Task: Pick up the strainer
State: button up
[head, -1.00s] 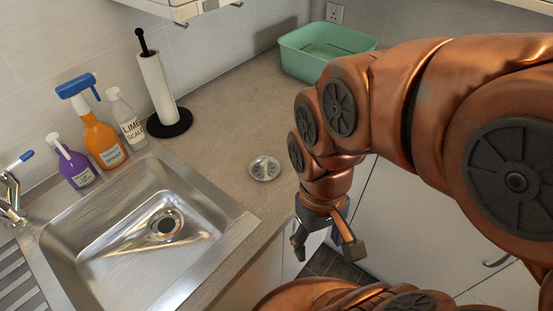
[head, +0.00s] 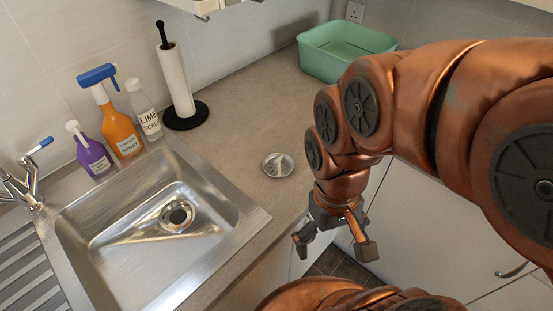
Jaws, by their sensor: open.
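The strainer (head: 278,165) is a small round silver metal disc lying on the beige countertop, right of the sink. My gripper (head: 335,247) is open and empty. It points down in front of the counter's front edge, to the right of the strainer and lower in the picture, apart from it. Nothing hides the strainer.
The steel sink (head: 105,240) is at left, with a tap (head: 25,185). Purple (head: 92,155), orange (head: 120,130) and clear (head: 146,115) bottles stand behind it. A paper roll (head: 175,85) and a green basin (head: 322,62) stand farther back. Counter around the strainer is clear.

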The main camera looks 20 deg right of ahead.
aim_at(278, 165)
jog(key=u, duration=1.85)
jog(key=k, duration=0.4)
jog(key=z, duration=0.25)
